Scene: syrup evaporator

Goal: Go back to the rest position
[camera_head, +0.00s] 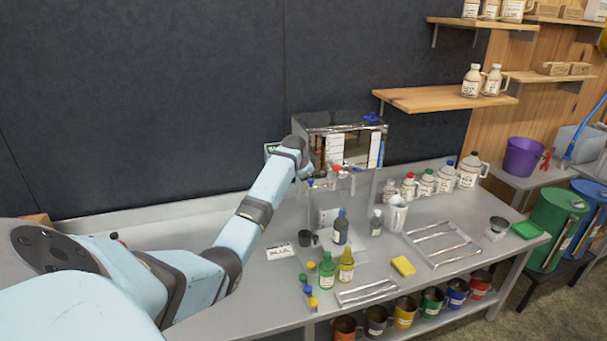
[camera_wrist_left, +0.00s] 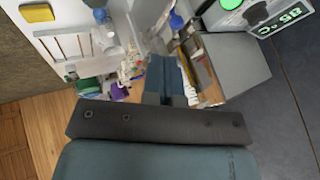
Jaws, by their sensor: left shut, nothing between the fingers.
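My left arm reaches in from the left in the head view, bent over the back of the bench. Its hand (camera_head: 306,170) is in front of the left side of the shiny metal evaporator box (camera_head: 383,130), above the bench. In the left wrist view the fingers of my left gripper (camera_wrist_left: 164,75) are together, with nothing held between them. The grey evaporator wall (camera_wrist_left: 238,62) is close to the right of the fingers there. I cannot tell whether they touch. My right arm and gripper are not in view.
The bench (camera_head: 460,205) carries a dark blue bottle (camera_head: 341,228), a green bottle (camera_head: 327,270), a white pitcher (camera_head: 396,214), a wire rack (camera_head: 440,244) and a yellow sponge (camera_head: 403,265). A temperature display (camera_wrist_left: 291,14) is near the gripper. A wooden shelf (camera_head: 440,99) hangs at right.

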